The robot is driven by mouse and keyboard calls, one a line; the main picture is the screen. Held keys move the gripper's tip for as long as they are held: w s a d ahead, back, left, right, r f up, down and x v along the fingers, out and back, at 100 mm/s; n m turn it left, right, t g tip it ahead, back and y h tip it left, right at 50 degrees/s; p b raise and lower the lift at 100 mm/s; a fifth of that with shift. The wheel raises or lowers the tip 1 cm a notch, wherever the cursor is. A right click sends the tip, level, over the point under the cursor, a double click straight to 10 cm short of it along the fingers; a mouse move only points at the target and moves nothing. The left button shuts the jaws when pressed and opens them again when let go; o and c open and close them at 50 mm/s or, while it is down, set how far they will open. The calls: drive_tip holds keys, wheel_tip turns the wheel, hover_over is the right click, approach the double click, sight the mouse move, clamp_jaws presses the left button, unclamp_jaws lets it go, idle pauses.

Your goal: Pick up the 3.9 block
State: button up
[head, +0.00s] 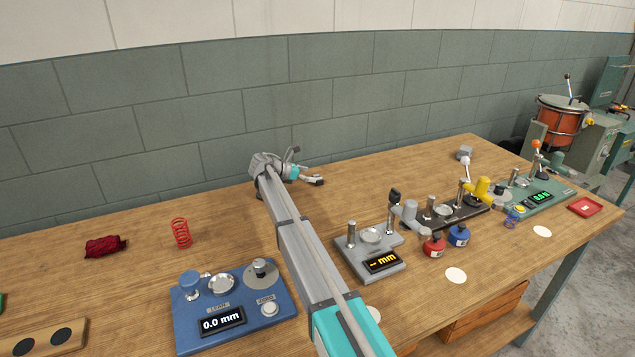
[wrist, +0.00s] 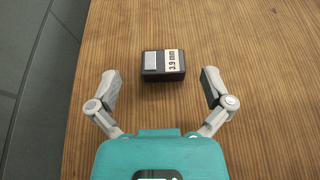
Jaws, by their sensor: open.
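The 3.9 block (wrist: 152,76) is a small dark block with a silver patch and a "3.9 mm" label. In the wrist view it lies on the wooden table, ahead of my gripper (wrist: 160,87) and roughly centred between the two fingers. The fingers are spread wide, with nothing between their tips, and no contact with the block shows. In the head view my gripper (head: 305,167) is over the back of the table near the wall, fingers apart. I cannot make out the labelled block there; my arm may hide it.
Right of my arm stand a grey gauge (head: 386,264), red pot (head: 434,247), blue pot (head: 458,236) and green gauge (head: 553,198). A red spring (head: 181,233) and blue gauge (head: 244,305) are left. Table around the labelled block is clear.

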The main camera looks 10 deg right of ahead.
sight(317, 177)
drive_tip(key=b+x, duration=0.1)
drive_tip(key=x, duration=0.2)
drive_tip(key=shift+s+d+f+b, duration=0.1)
drive_tip(key=shift+d+f+b, duration=0.25)
drive_tip(key=shift+f, duration=0.1)
drive_tip(key=shift+d+f, duration=0.1)
drive_tip(key=shift+d, duration=0.35)
drive_tip(key=shift+c, duration=0.3)
drive_tip(key=c, duration=1.3)
